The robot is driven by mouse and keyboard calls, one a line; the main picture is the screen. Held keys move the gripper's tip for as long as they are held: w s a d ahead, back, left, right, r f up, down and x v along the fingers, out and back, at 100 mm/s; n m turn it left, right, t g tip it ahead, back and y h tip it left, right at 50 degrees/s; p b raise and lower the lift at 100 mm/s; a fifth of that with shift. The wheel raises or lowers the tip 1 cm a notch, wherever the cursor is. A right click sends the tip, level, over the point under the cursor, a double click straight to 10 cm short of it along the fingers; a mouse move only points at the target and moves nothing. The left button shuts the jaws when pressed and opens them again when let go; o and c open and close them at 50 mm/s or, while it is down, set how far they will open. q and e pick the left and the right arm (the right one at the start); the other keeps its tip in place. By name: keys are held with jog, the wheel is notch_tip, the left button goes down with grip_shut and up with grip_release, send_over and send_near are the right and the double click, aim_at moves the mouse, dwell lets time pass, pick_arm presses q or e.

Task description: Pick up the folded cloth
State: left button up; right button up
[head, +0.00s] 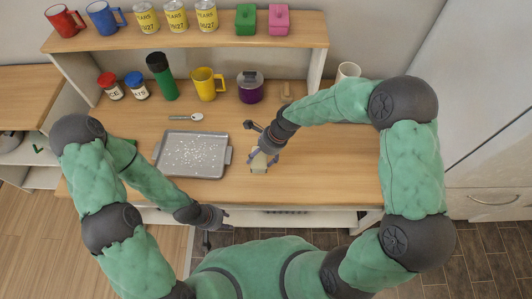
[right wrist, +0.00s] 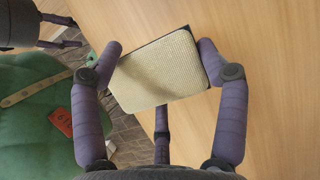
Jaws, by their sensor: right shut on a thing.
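The folded cloth (right wrist: 158,72) is a cream, woven, rounded rectangle in the right wrist view, lying between the fingers of my right gripper (right wrist: 160,65). The fingers press on its left and right edges. In the head view the cloth (head: 259,168) shows small and pale beneath my right gripper (head: 263,157), over the front part of the wooden counter. A dark edge shows along the cloth's far side; I cannot tell if the cloth is clear of the counter. My left gripper (head: 213,226) hangs in front of the counter's edge, away from the cloth; its fingers are too small to judge.
A grey tray (head: 229,155) with white bits stands left of my right gripper, with a spoon (head: 186,118) behind it. A green bottle (head: 162,77), yellow mug (head: 207,84) and purple pot (head: 250,87) stand under the shelf (head: 300,36).

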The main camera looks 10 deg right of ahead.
jog(key=s+a+r+p, duration=0.2)
jog(key=s+a+r, duration=0.4)
jog(key=s+a, duration=0.1)
jog(key=shift+a+p, duration=0.35)
jog(key=shift+a, duration=0.3)
jog(key=shift+w, duration=0.1)
jog(key=o, duration=0.4)
jog(key=c, duration=0.4)
